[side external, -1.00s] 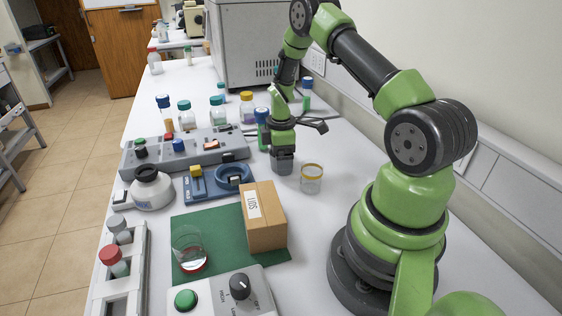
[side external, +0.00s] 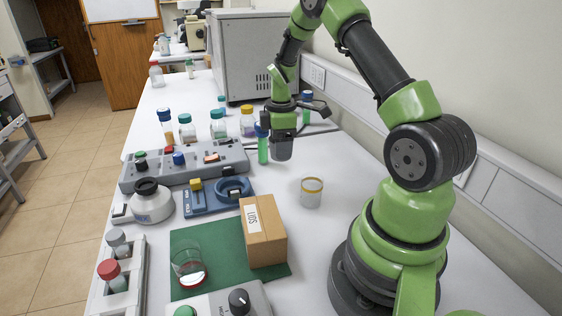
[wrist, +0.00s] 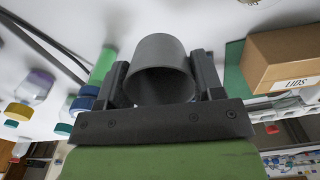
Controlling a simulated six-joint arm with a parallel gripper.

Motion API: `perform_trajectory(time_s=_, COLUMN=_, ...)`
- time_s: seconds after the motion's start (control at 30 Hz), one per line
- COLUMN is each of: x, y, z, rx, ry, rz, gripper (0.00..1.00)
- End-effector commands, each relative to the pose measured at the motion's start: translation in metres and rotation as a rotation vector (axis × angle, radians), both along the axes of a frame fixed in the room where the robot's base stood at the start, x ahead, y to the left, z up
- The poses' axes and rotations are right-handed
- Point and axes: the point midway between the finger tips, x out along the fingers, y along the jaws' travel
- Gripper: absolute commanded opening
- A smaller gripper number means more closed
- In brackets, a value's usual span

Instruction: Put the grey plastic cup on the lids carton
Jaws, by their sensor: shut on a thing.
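The grey plastic cup (side external: 281,149) is held between the fingers of my gripper (side external: 283,133), above the white table. In the wrist view the cup (wrist: 161,68) sits between both fingers of my gripper (wrist: 160,85), its rim toward the camera. The lids carton (side external: 263,232) is a brown cardboard box labelled LIDS, standing on the green mat nearer the side camera. It also shows in the wrist view at the upper right (wrist: 285,60). Its top is bare.
A glass beaker (side external: 188,267) is on the green mat (side external: 208,238). A blue device (side external: 218,197) and several bottles stand left. A green tube (side external: 263,147) is close beside the cup.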

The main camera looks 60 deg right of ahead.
Motion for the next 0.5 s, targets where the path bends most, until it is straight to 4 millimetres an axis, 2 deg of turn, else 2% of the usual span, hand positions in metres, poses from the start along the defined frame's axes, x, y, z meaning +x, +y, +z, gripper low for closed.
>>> perform_trajectory(time_s=0.13, x=0.002, y=0.008, z=0.024, rx=-0.002, ry=-0.003, rz=0.047, gripper=0.38)
perform_trajectory(time_s=0.23, x=0.005, y=0.032, z=0.039, rx=-0.001, ry=-0.002, rz=0.183, gripper=0.38)
perform_trajectory(time_s=0.37, x=0.002, y=0.084, z=0.062, rx=-0.001, ry=-0.003, rz=0.484, gripper=0.38)
perform_trajectory(time_s=0.5, x=-0.016, y=0.141, z=0.083, rx=-0.002, ry=-0.004, rz=0.856, gripper=0.38)
